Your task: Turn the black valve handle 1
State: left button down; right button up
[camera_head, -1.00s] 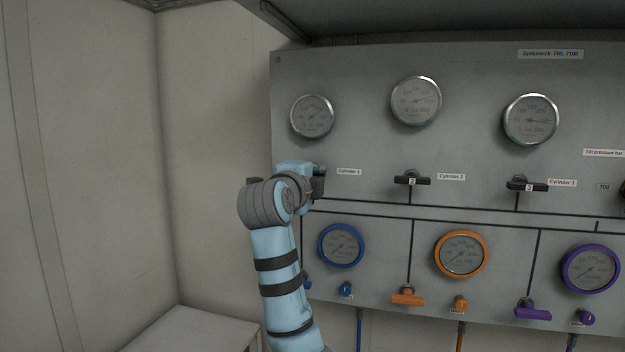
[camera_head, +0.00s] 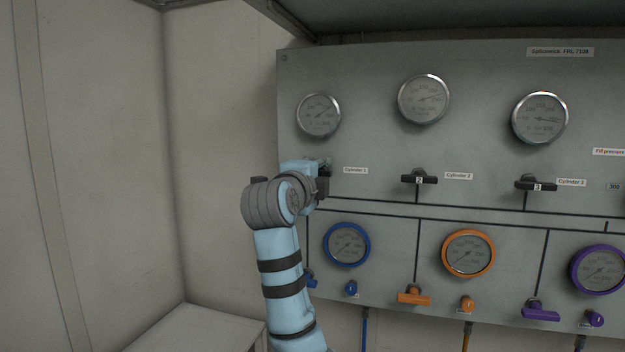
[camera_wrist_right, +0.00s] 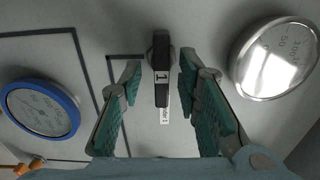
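My right gripper (camera_wrist_right: 160,72) is open, with one teal-padded finger on each side of the handle. A gap shows between the handle and each finger. In the head view my right gripper (camera_head: 323,183) is at the panel's left side by the "Cylinder 1" label (camera_head: 355,170). There the wrist and gripper largely hide the handle. My left gripper is not in view.
Black handles 2 (camera_head: 419,179) and 3 (camera_head: 536,185) are to the right on the panel (camera_head: 385,150). A silver gauge (camera_head: 318,116) is above my gripper and a blue-rimmed gauge (camera_head: 346,244) below it. A pale table (camera_head: 195,330) is at lower left.

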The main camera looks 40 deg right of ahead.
jog(key=v, duration=1.1)
jog(key=shift+a, duration=0.25)
jog(key=shift+d, duration=0.15)
